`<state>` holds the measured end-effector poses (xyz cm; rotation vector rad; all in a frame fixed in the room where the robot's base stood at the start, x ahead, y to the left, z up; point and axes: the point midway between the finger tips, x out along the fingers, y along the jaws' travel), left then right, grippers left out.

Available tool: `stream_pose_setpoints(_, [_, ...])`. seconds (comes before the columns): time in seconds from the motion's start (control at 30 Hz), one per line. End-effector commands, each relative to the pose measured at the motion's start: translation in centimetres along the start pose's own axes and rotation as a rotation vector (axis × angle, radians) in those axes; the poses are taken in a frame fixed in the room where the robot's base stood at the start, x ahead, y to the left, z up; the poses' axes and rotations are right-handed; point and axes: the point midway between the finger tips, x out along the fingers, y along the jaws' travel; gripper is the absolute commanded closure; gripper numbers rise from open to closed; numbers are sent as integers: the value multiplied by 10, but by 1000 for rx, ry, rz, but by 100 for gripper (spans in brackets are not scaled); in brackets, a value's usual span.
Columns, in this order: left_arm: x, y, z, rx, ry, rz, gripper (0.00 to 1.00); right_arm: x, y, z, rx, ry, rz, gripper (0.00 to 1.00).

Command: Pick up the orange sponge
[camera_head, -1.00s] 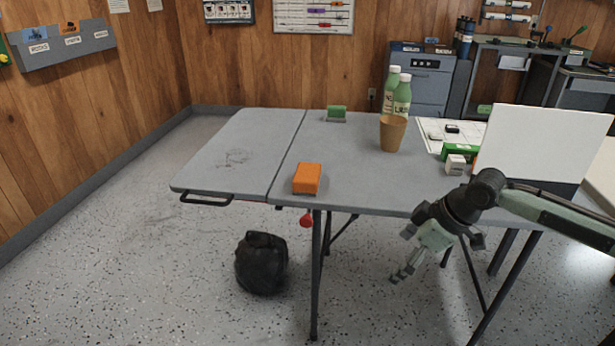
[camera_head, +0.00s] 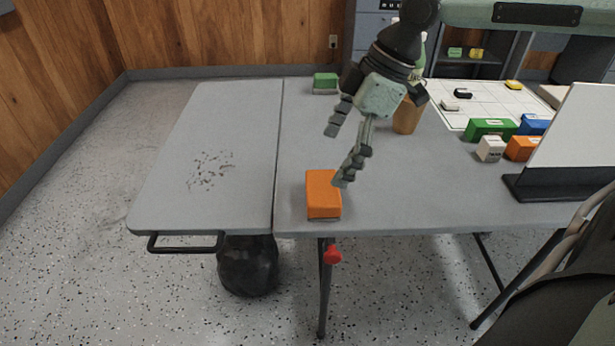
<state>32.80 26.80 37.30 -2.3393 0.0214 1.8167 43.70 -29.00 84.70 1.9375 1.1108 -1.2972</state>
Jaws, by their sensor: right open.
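The orange sponge (camera_head: 322,192) lies on the grey folding table (camera_head: 400,200), close to the front edge and just right of the seam between the table's two panels. My right gripper (camera_head: 338,160) is above the table, over and slightly behind the sponge. Its two fingers are spread apart and point down toward the lower left. Nothing is between them. One fingertip overlaps the sponge's upper right corner in the picture; I cannot tell whether it touches. My left gripper is not in view.
A brown cup (camera_head: 407,117) stands behind my right gripper, with a bottle partly hidden there. A green sponge-like block (camera_head: 325,83) lies at the back edge. A white panel (camera_head: 575,130) and several boxes stand at the right. The left panel is clear except for dark marks (camera_head: 210,170).

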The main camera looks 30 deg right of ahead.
Motion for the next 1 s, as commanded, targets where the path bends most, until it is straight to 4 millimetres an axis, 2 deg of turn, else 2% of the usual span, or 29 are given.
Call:
stream_pose_setpoints(0.03, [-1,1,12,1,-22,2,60,8,-1,2,0,-5,-4,0])
stream_pose_setpoints(0.07, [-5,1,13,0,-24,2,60,11,-1,2,0,-6,-4,0])
stream_pose_setpoints(0.27, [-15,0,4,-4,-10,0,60,26,-1,3,-1,-3,-3,0])
stream_pose_setpoints(0.5, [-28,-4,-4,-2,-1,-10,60,61,-2,10,-1,-5,-3,0])
stream_pose_setpoints(0.6, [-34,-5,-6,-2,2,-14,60,69,-2,9,-1,-3,-2,0])
stream_pose_setpoints(0.87, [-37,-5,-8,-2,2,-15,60,71,-2,8,-1,0,-1,0])
stream_pose_setpoints(0.9, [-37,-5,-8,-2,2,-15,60,71,-2,8,-1,0,-1,1])
stream_pose_setpoints(1.0, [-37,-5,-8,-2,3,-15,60,71,-2,8,-1,0,-1,14])
